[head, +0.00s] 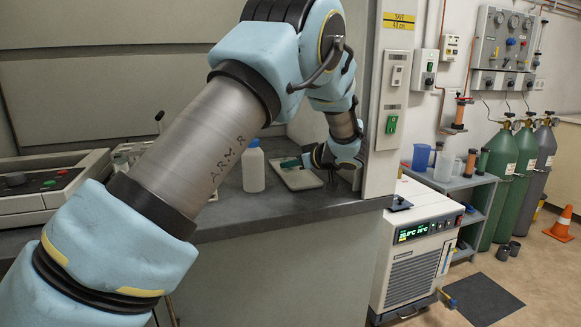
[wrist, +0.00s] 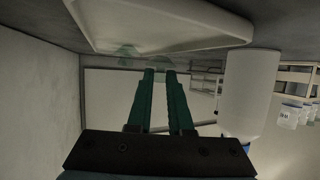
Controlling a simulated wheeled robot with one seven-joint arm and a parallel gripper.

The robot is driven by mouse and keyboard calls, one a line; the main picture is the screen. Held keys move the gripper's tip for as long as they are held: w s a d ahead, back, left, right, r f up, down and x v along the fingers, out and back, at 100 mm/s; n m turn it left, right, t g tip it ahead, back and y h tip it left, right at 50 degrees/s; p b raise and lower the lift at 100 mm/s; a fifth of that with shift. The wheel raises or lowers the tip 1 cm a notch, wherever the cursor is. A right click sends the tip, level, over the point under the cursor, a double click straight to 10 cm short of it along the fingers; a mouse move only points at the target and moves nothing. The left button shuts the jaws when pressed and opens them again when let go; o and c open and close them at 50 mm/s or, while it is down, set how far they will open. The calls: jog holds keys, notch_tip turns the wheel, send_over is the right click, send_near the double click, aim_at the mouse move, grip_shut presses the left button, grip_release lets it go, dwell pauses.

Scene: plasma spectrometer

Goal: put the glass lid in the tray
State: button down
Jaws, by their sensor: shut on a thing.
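The tray (head: 313,184) is white and shallow and lies on the dark bench top, right of a white bottle. It shows at the top of the wrist view (wrist: 190,42), where the picture is upside down. My gripper (head: 288,163) is low over the tray, its green fingers pointing left. In the wrist view my gripper (wrist: 160,72) has its fingers close together, shut on the glass lid (wrist: 130,52). The lid is clear and shows only as a faint greenish shape at the fingertips, against the tray. Whether it touches the tray I cannot tell. In the head view I cannot make it out.
A white bottle with a blue cap (head: 253,171) stands close to the tray's left side, also large in the wrist view (wrist: 247,95). A white wall post (head: 385,150) is right of my wrist. The bench's front edge (head: 290,217) runs below.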

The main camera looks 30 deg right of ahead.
jog(key=shift+f, duration=0.55)
jog(key=shift+f, duration=0.3)
jog(key=shift+a+f, duration=0.15)
jog(key=shift+f, duration=0.25)
jog(key=c, duration=0.8)
grip_release()
jog(key=shift+s+f, duration=0.1)
jog(key=shift+f, duration=0.1)
jog(key=shift+s+d+r, duration=0.2)
jog(key=shift+r, duration=0.35)
jog(key=v, duration=0.7)
jog(key=b+v, duration=0.1)
jog(key=v, duration=0.3)
jog(key=shift+s+d+r, duration=0.1)
jog(key=shift+s+r, duration=0.05)
jog(key=shift+r, duration=0.35)
